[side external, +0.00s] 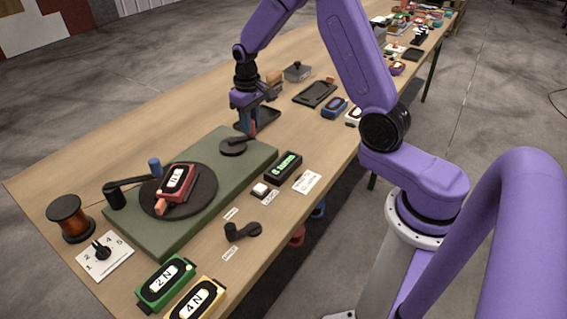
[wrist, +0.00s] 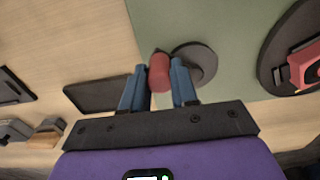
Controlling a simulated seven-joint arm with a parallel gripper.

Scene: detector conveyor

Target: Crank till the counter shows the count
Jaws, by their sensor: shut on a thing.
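My gripper (side external: 247,122) has its blue fingers at the far end of the green base (side external: 215,158). In the wrist view, my gripper (wrist: 158,85) is shut on the red crank handle (wrist: 160,72), one finger on each side. The dark round crank hub (wrist: 205,60) is just beside it. In the side view, the hub (side external: 232,148) sits on the base and its short arm runs toward my fingers, which mostly hide the handle. The black counter (side external: 283,172) has a lit green display, too small to read surely.
A black turntable (side external: 205,190) carries a red block marked with a white label (side external: 175,180). A copper spool (side external: 70,220), numbered dial card (side external: 104,258), white card (side external: 307,182) and black tray (side external: 315,94) lie around.

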